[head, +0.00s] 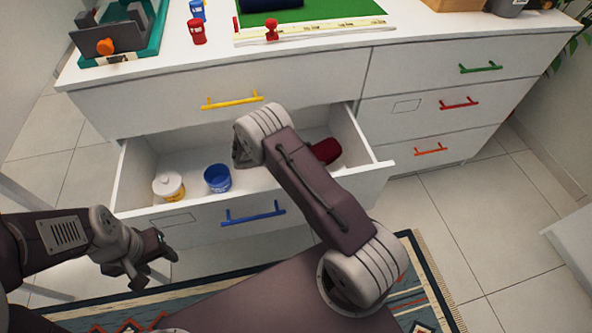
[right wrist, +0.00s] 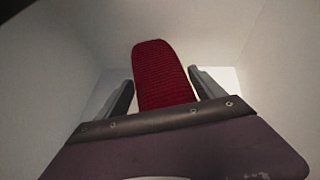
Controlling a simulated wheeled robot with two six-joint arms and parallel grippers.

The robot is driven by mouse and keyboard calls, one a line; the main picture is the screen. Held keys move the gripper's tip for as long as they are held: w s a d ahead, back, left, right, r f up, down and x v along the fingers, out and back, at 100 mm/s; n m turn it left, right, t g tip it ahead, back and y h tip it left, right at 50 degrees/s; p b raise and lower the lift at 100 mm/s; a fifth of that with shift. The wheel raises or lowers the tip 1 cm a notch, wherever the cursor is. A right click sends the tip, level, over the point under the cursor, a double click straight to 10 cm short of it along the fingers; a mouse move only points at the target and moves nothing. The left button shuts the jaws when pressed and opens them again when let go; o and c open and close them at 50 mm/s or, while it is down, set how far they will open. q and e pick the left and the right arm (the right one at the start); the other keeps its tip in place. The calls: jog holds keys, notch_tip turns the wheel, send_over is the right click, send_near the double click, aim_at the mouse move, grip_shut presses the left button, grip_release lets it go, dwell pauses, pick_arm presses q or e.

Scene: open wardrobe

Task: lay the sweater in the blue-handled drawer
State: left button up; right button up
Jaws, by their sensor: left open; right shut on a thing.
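The blue-handled drawer (head: 190,222) is pulled out, with its blue handle (head: 252,213) on the front. A dark red sweater (head: 326,150) shows inside its right part, partly hidden by my right arm. In the right wrist view the ribbed red sweater (right wrist: 163,75) stands up between the two fingers of my right gripper (right wrist: 162,90), which is shut on it. Pale walls surround it there. My right gripper is hidden behind the arm in the head view. My left gripper (head: 157,271) is open and empty, in front of the drawer's lower left.
A white-lidded jar (head: 168,186) and a blue tub (head: 217,178) stand in the drawer's left part. The yellow-handled drawer (head: 310,88) above is shut. Green-, red- and orange-handled drawers at right are shut. Several items stand on the top.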

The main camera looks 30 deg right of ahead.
notch_tip(320, 180, down, 3)
jog(key=shift+r, duration=0.1)
pick_arm(q)
jog(key=shift+f+b, duration=1.15)
jog(key=shift+f, duration=0.45)
pick_arm(e)
jog(key=shift+f, duration=1.85)
jog(key=shift+f, duration=0.15)
jog(key=shift+c, duration=0.2)
jog(key=o, duration=1.9)
jog(key=shift+r, duration=0.2)
pick_arm(q)
notch_tip(320, 180, up, 3)
jog(key=p, duration=0.3)
jog(key=shift+r, duration=0.1)
pick_arm(e)
jog(key=v, duration=1.2)
